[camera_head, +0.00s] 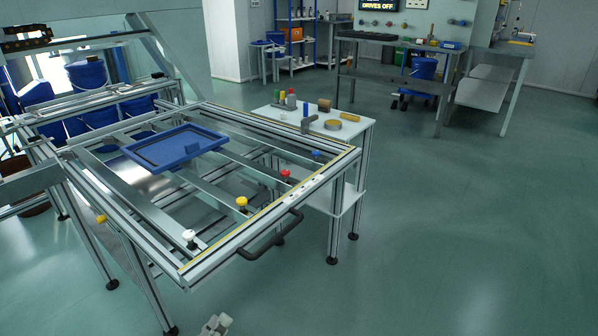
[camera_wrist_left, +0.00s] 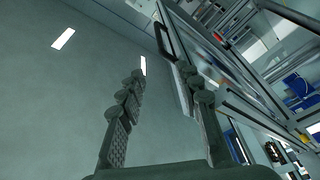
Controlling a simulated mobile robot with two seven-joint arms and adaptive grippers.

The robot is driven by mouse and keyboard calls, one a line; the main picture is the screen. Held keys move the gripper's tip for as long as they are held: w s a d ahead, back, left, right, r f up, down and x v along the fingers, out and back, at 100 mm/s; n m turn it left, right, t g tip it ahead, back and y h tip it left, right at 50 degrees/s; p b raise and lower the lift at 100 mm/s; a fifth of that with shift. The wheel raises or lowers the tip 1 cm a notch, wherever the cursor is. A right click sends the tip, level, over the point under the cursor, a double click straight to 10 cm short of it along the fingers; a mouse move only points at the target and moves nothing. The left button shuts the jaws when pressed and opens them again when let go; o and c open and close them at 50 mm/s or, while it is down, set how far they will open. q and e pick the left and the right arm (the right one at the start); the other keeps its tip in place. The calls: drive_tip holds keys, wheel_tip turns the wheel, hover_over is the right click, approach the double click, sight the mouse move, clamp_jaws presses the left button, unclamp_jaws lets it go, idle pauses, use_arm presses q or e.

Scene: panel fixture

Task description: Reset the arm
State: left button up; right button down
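My left gripper (camera_head: 216,325) shows only in part at the bottom edge of the head view, in front of the frame's near corner and low over the floor. In the left wrist view its two dark jointed fingers (camera_wrist_left: 162,75) stand apart with nothing between them, so it is open and empty. The aluminium panel fixture (camera_head: 222,250) stands beyond it, apart from the fingers. A black handle (camera_head: 272,240) sits on its front rail; it also shows in the left wrist view (camera_wrist_left: 165,42). My right gripper is in neither view.
The fixture carries a blue tray (camera_head: 175,148) and white (camera_head: 190,236), yellow (camera_head: 241,202), red (camera_head: 285,174) and blue (camera_head: 316,154) knobs. A small white side table (camera_head: 352,146) with small parts stands behind it. The floor at right (camera_head: 450,240) is clear.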

use_arm(q)
drive_tip(key=a+f+m+g+y, duration=0.7)
drive_tip(key=a+f, duration=0.4)
drive_tip(key=f, duration=0.4)
drive_tip(key=s+a+m+g+y, duration=0.1)
drive_tip(key=s+a+g+y, duration=0.3)
drive_tip(key=a, duration=0.5)
drive_tip(key=s+a+m+g+y, duration=0.1)
drive_tip(key=s+a+g+y, duration=0.15)
drive_tip(key=s+a, duration=0.4)
drive_tip(key=d+f+n+h, duration=0.1)
drive_tip(key=d+f+h, duration=0.1)
drive_tip(key=d, duration=0.5)
drive_tip(key=s+d+f+n+g+h, duration=0.1)
drive_tip(key=d+f, duration=0.3)
drive_tip(key=d, duration=0.4)
drive_tip(key=shift+s+n+h, duration=0.25)
drive_tip(key=shift+n+h, duration=0.05)
drive_tip(key=shift+h, duration=0.15)
drive_tip(key=shift+d, duration=0.1)
